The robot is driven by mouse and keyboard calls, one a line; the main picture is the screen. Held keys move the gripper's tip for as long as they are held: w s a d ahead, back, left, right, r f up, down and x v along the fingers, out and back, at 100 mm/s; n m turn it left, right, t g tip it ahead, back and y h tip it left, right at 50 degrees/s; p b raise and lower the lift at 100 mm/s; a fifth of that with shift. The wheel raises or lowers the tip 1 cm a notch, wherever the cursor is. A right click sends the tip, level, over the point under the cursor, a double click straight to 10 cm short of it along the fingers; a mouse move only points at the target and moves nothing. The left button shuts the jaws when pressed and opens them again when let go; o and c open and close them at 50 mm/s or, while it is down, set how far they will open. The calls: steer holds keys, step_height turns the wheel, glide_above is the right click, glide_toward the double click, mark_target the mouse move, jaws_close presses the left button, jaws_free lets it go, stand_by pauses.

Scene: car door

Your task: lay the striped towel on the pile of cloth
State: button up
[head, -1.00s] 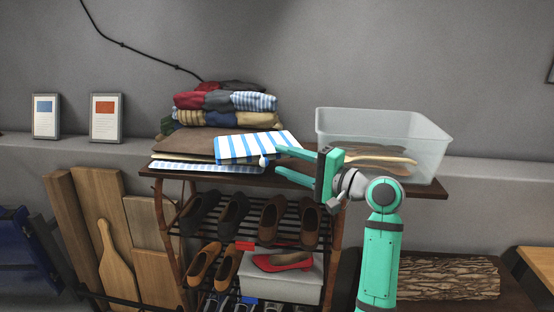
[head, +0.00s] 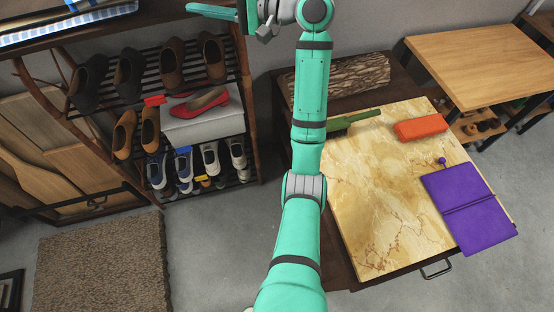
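In the head view, the edge of blue-and-white cloth (head: 100,14) shows at the top left on the dark shelf top. Most of it is cut off by the frame, and I cannot tell how much of it is the striped towel. The pile of folded cloth is out of view above. My gripper (head: 212,12) is at the top edge, right of the cloth and near the shelf's front edge. One teal finger shows, pointing left; the other is cut off, so its opening is unclear. I see nothing held by the visible finger.
Below the shelf top is a rack of shoes with red shoes (head: 200,104) on a grey box. At right, a marble-topped cabinet (head: 385,205) holds a green brush (head: 352,119), an orange block (head: 421,127) and a purple notebook (head: 468,208). A brown mat (head: 100,262) lies on the floor.

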step_height(320, 180, down, 23)
steer(key=w+d+m+t+h, duration=0.1)
steer(key=d+m+t+h, duration=0.3)
steer(key=t, duration=0.3)
steer(key=s+d+f+m+t+h, duration=0.25)
steer(key=s+f, duration=0.25)
steer(key=f, duration=0.4)
steer(key=s+d+f+m+t+h, duration=0.1)
steer(key=s+d+f+h, duration=0.1)
steer(key=s+f+h, duration=0.5)
steer(key=s+d+f+n+h, duration=0.15)
steer(key=s+d+f, duration=0.3)
steer(key=s, duration=0.55)
steer(key=s+d+f+n+h, duration=0.1)
steer(key=s+d+f+n, duration=0.15)
steer(key=s+f, duration=0.45)
steer(key=s+d+r+n, duration=0.1)
steer(key=s+r+n, duration=0.2)
steer(key=s, duration=0.7)
steer(key=s+d+r+n+h, duration=0.1)
steer(key=s+d+r+n, duration=0.1)
steer(key=s+r, duration=0.5)
steer(key=s+n, duration=0.1)
steer(key=s, duration=0.2)
steer(key=shift+h, duration=0.3)
